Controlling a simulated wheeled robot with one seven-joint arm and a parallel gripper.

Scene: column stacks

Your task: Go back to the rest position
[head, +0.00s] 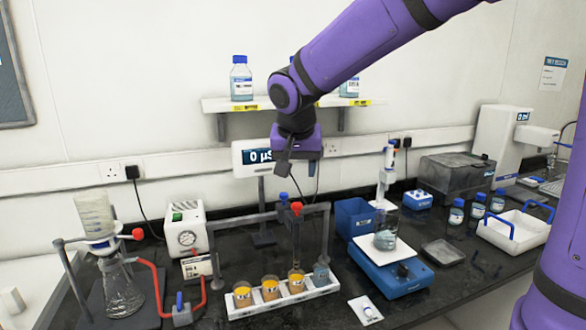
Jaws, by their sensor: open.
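My gripper (297,170) hangs from my purple arm in the upper middle of the head view, pointing down. It is open, and I see nothing held in it. It is in front of the meter display (258,157) and above the column frame (268,216). The frame has a red knob (296,208) and a blue knob (283,198) near its top. A white rack (284,301) below holds several small cups with orange contents (270,287) and one grey-blue vessel (320,275). My arm hides part of the wall shelf.
A shelf (222,105) with bottles is behind my arm. A glass flask (122,291) on a stand is at left.

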